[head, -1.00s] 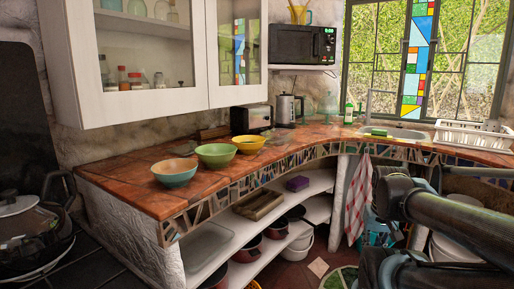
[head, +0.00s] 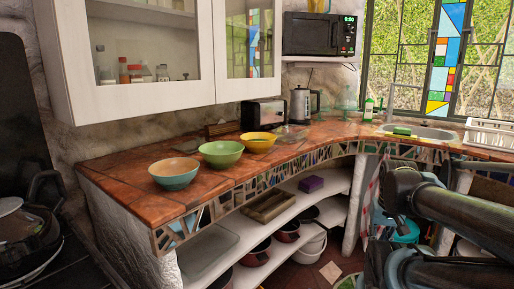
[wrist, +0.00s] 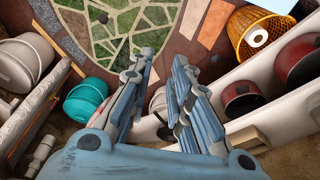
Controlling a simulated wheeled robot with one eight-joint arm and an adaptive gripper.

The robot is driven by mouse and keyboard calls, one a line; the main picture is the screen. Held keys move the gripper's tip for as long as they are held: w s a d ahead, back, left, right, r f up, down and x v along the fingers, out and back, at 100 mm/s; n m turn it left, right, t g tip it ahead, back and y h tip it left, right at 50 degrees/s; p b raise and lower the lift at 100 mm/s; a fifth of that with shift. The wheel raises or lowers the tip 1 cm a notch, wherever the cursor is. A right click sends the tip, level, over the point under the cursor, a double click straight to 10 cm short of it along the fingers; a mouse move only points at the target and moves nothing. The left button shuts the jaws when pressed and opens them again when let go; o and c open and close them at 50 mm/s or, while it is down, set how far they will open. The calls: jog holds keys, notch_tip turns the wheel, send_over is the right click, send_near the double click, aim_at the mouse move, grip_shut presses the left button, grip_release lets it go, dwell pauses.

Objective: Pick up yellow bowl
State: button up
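The yellow bowl (head: 258,143) stands upright on the terracotta counter (head: 130,163), at the far end of a row of three bowls in the head view. A green bowl (head: 221,153) stands just in front of it, and a teal bowl with an orange-brown inside (head: 174,173) is nearest. My gripper (wrist: 164,72) shows in the wrist view with its two fingers apart and nothing between them. It points down toward the floor and lower shelves, away from the counter top. The yellow bowl is not in the wrist view. In the head view my arm is at the right, well apart from the bowls.
A toaster (head: 263,115) and a kettle (head: 303,105) stand behind the yellow bowl. White wall cabinets (head: 130,101) hang above the counter. Pots and a purple box (head: 311,184) sit on shelves below. Counter space right of the yellow bowl is fairly clear.

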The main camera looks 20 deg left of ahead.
jog(key=w+a+r+m+t, duration=0.1)
jog(key=w+a+r+m, duration=0.2)
jog(key=w+r, duration=0.5)
jog(key=w+a+r+m+t+y, duration=0.1)
jog(key=w+a+r+m+y, duration=0.1)
jog(key=w+a+r+m, duration=0.6)
jog(key=w+a+r+m+t+y, duration=0.1)
jog(key=w+a+r, duration=0.3)
jog(key=a+r, duration=0.85)
jog(key=w+a+r+m+y, duration=0.1)
jog(key=a+r+m, duration=0.1)
jog(key=a, duration=0.6)
jog(key=w+a+r+m+y, duration=0.1)
jog(key=a+r+m, duration=0.1)
jog(key=a, duration=0.7)
send_near(254, 150)
jog(key=shift+w+a+f, duration=0.6)
jog(key=shift+w+a, duration=0.05)
jog(key=shift+a, duration=0.15)
jog(key=x, duration=0.2)
jog(key=d+x, duration=0.1)
jog(key=x, duration=0.1)
jog(key=shift+w+f, duration=0.15)
jog(key=shift+w, duration=0.05)
jog(key=shift+w+a+f, duration=0.25)
jog(key=shift+a+f, duration=0.05)
jog(key=shift+f, duration=0.25)
